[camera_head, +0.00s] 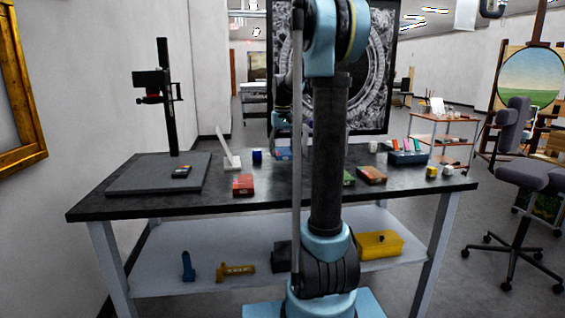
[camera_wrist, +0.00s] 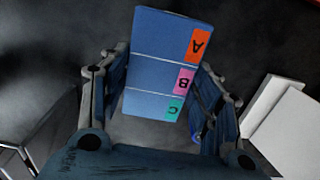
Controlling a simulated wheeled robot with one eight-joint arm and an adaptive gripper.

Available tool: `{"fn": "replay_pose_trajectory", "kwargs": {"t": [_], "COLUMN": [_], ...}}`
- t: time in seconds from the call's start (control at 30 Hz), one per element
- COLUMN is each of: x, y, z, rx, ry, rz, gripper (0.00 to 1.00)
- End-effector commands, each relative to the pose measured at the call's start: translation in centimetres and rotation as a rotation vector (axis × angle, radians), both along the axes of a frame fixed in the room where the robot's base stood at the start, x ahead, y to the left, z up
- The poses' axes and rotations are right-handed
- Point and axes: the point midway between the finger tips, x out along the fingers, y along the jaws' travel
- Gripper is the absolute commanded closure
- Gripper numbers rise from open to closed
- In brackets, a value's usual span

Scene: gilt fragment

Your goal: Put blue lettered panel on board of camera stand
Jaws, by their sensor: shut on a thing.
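The blue lettered panel (camera_wrist: 163,55) fills the middle of the wrist view, with A, B and C on orange, pink and green tabs along its right side. My gripper (camera_wrist: 160,82) is shut on it, one finger at each side. In the head view my arm hides most of the gripper, and I cannot clearly make out the panel there. The camera stand (camera_head: 166,95) rises at the table's left end, with a black column and a camera. Its flat grey board (camera_head: 130,178) lies at its foot, with a small dark colour-patched card (camera_head: 181,171) on it.
A white angled holder (camera_head: 230,150), a dark blue cube (camera_head: 257,155) and a red box (camera_head: 243,184) stand right of the board. More boxes (camera_head: 371,175) lie right of my arm. The board's left and front parts are bare.

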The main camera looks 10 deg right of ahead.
Motion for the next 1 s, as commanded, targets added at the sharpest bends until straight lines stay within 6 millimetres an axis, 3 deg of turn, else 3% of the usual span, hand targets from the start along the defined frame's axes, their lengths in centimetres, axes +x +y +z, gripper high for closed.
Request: {"fn": "replay_pose_trajectory", "kwargs": {"t": [0.4, 0.77, 0.8, 0.87, 1.0], "x": [0.0, 0.0, 0.0, 0.0, 0.0], "y": [-0.2, -0.2, -0.2, -0.2, -0.2], "z": [-4.1, -4.5, -4.5, -4.5, -4.5], "rx": [0.000, 0.000, 0.000, 0.000, 0.000], "ry": [0.000, 0.000, 0.000, 0.000, 0.000], "rz": [-0.002, -0.002, -0.002, -0.002, -0.002], "gripper": [0.72, 0.72, 0.33, 0.22, 0.22]}}
